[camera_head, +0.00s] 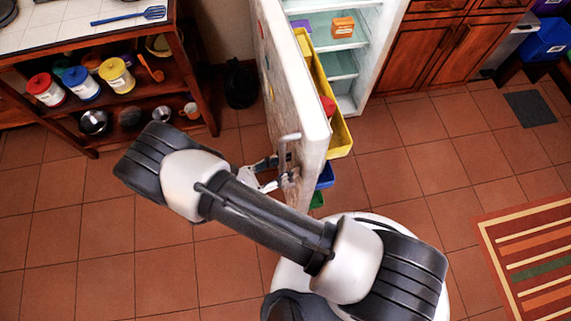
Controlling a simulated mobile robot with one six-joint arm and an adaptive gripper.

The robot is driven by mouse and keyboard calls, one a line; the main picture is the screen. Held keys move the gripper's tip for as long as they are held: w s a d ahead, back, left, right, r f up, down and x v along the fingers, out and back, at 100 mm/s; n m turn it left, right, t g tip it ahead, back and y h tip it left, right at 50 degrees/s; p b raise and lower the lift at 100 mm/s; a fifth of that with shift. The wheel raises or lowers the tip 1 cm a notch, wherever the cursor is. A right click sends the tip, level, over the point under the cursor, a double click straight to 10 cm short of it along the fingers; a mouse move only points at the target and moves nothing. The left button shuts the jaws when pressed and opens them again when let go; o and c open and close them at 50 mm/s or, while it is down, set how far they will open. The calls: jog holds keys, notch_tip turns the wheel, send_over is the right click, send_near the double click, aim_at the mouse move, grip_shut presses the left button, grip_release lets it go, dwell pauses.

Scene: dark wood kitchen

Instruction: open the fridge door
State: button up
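The fridge door (285,80) stands wide open, swung out from the white fridge (350,90). Its outer face is on the left and its inner side, with a yellow shelf bin (318,75), is on the right. A pale handle (290,138) is on the outer face near the free edge. My gripper (280,172) is at this handle, close against the door's outer face. My forearm hides part of the gripper, and I cannot tell whether its fingers are closed on the handle.
A wooden shelf unit (75,150) with jars and pots stands on the left. Wooden cabinets (430,50) are right of the fridge. A striped rug (535,260) lies at right; tiled floor between is clear.

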jog(key=v, duration=1.2)
dwell(0.6)
